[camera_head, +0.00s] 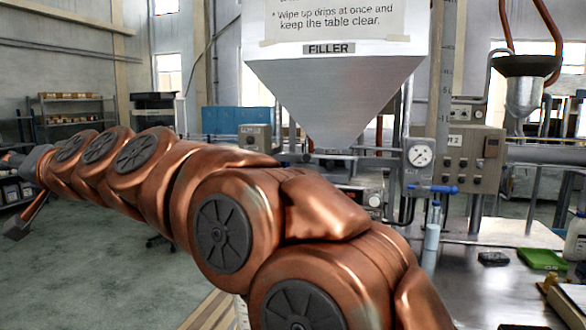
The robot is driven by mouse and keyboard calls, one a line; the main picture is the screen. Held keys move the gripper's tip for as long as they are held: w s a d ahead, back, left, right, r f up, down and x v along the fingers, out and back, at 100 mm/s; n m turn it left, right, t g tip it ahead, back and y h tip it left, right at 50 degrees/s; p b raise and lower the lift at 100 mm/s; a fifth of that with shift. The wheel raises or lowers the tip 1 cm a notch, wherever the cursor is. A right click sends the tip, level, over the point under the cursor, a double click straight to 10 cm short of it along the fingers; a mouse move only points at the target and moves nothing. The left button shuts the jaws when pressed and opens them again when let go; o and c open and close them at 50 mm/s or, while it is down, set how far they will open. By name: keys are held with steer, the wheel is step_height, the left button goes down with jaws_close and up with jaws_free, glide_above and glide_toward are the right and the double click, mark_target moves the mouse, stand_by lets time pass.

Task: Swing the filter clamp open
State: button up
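No filter clamp can be made out for certain. My copper-coloured arm crosses the view from the lower right to the left edge and hides part of the machine. My gripper (26,190) is at the far left, small and partly cut off by the frame edge, well away from the filler. Whether it is open or shut is unclear. The grey filler hopper (335,90) hangs at the centre, its narrow outlet pointing down. Pipework below the outlet is partly hidden behind my arm.
A pressure gauge (420,154) and a blue-handled valve (432,189) are right of the hopper. A clear bottle (431,240) stands below the valve. The metal table (480,285) holds a green tray (541,259) and a dark object (493,258). Open floor lies at left.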

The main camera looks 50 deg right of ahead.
steer(key=w+d+r+m+t+h+b, duration=0.1)
steer(key=d+r+m+t+h, duration=0.15)
steer(key=d+r, duration=0.25)
steer(key=w+d+r+m+t+h+b, duration=0.1)
steer(key=w+d+r+m+t+h, duration=0.15)
steer(key=d+r, duration=0.25)
steer(key=s+d+r+m+g+h+b, duration=0.1)
steer(key=s+d+r+m+h, duration=0.15)
steer(key=d+m+h, duration=0.6)
steer(key=s+d+r+m+g+h+b, duration=0.15)
steer(key=d+r+m+h, duration=0.3)
steer(key=d, duration=0.65)
steer(key=s+d+f+m+g+h+b, duration=0.1)
steer(key=s+d+f+m+g+h, duration=0.2)
steer(key=d+m+g, duration=0.4)
steer(key=s+d+f+m+g+h+b, duration=0.1)
steer(key=s+d+f+m+g, duration=0.35)
steer(key=d, duration=0.45)
steer(key=m+g+y+b, duration=0.2)
steer(key=m+g+y, duration=0.1)
steer(key=m+g, duration=0.3)
glide_toward(306, 157)
steer(key=d+m, duration=0.1)
steer(key=d, duration=0.2)
steer(key=shift+d+f+t+p, duration=0.3)
steer(key=shift+f+t, duration=0.1)
steer(key=shift+f, duration=0.1)
steer(key=shift+p+x, duration=0.95)
steer(key=shift+x, duration=2.6)
steer(key=shift+c, duration=0.2)
